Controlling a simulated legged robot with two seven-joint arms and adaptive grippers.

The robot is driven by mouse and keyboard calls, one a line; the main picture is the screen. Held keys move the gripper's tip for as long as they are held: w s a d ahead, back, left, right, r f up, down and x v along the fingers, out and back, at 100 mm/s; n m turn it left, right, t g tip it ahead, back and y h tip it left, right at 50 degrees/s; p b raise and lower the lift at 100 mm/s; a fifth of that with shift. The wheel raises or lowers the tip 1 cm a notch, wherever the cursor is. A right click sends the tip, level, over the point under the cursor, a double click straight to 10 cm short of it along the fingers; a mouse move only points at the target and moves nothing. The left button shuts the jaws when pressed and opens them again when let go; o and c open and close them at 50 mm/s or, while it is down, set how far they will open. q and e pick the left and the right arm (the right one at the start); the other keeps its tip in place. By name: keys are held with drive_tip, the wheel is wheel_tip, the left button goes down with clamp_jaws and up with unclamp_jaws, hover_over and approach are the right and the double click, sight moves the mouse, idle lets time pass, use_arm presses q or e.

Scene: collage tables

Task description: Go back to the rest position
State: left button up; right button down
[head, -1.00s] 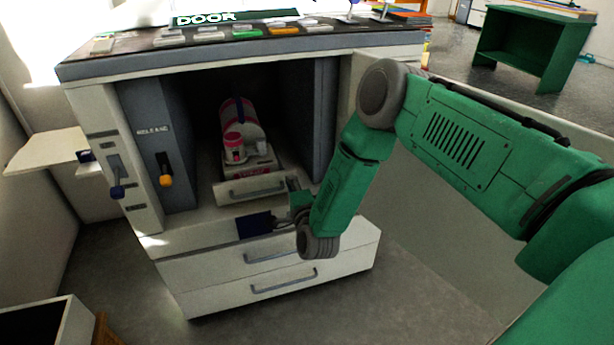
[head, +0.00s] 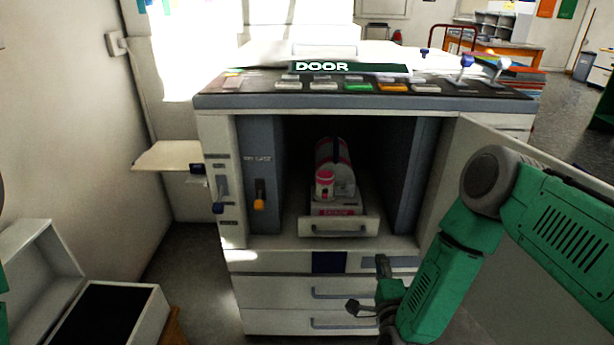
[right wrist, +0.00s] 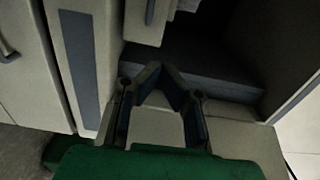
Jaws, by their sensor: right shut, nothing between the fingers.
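My right gripper (head: 368,285) is low in front of the grey machine (head: 245,100), at the height of its lower drawers. In the right wrist view, its fingers (right wrist: 160,75) come together at the tips with nothing between them, below the open cavity's edge. My right arm comes in from the right in the head view. Only a sliver of green shows at the left edge of the head view, and my left gripper is not visible.
Inside the machine's cavity, a small tray drawer (head: 340,226) holds a pink-and-white item (head: 330,170). An open door panel (head: 520,165) stands at the right. A white open box (head: 110,310) is at lower left. A side shelf (head: 170,155) juts out left.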

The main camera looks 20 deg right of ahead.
drive_tip(key=s+a+f+n+g+y+p, duration=0.1)
drive_tip(key=s+a+n+g+y+p, duration=0.3)
drive_tip(key=s+n, duration=0.3)
drive_tip(key=s+a+f+n+g+y+p, duration=0.2)
drive_tip(key=s+a+n+g+p, duration=0.15)
drive_tip(key=s+n+g, duration=0.35)
drive_tip(key=s+d+r+n+g+p, duration=0.1)
drive_tip(key=s+d+r+n+g, duration=0.1)
drive_tip(key=s, duration=0.7)
drive_tip(key=s+d+r+n+g+h+p, duration=0.1)
drive_tip(key=s+d+r+n+g, duration=0.1)
drive_tip(key=s+n, duration=0.3)
drive_tip(key=s+g, duration=0.1)
drive_tip(key=s, duration=0.3)
drive_tip(key=shift+d+n+g, duration=0.15)
drive_tip(key=shift+n+g, duration=0.15)
drive_tip(key=shift+g, duration=0.1)
